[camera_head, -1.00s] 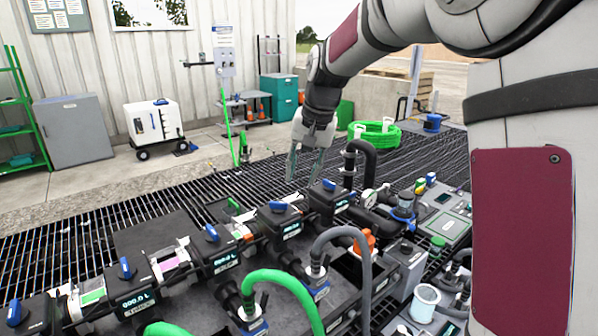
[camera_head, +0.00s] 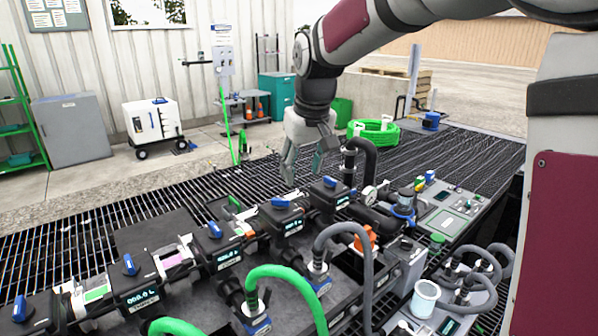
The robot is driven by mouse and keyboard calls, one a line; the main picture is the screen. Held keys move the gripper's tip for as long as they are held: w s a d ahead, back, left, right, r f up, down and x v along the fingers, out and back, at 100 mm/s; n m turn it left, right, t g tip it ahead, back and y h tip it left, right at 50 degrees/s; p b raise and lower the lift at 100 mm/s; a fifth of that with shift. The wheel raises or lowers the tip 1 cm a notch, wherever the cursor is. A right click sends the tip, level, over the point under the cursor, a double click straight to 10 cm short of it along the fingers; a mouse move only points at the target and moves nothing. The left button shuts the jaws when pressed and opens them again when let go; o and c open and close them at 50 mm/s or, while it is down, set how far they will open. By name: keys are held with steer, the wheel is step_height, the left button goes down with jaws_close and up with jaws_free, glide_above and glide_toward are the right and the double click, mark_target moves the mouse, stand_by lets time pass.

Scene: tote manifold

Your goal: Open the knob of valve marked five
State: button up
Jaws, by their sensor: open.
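Several black valve units with blue knobs stand in a row from the lower left to the middle. Their small labels are too small to read, so I cannot tell which is marked five. The farthest blue knob (camera_head: 330,182) sits beside a black elbow pipe. Another blue knob (camera_head: 281,203) lies to its left, then a blue knob (camera_head: 214,230), a blue knob (camera_head: 129,265) and one at the left edge (camera_head: 19,308). My gripper (camera_head: 304,176) is open and empty, pointing down above and behind the two farthest knobs, apparently touching nothing.
A black elbow pipe (camera_head: 368,160) rises just right of my gripper. Grey hoses (camera_head: 345,232) and green hoses (camera_head: 285,283) arch in front of the valves. A white cup (camera_head: 425,298) stands at the lower right. Open grating (camera_head: 200,185) lies behind the row.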

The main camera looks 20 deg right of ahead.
steer(key=shift+o, duration=1)
steer(key=w+f+m+b, duration=0.1)
steer(key=w+f+m, duration=0.3)
steer(key=w, duration=0.6)
steer(key=shift+w+a+f+h+b, duration=0.15)
steer(key=shift+w+f+h+b, duration=0.15)
steer(key=shift+f, duration=0.15)
steer(key=m+h+b, duration=0.1)
steer(key=m, duration=0.2)
glide_toward(280, 200)
steer(key=x, duration=0.9)
steer(key=shift+w, duration=0.1)
steer(key=shift+c, duration=0.3)
steer(key=c, duration=1.1)
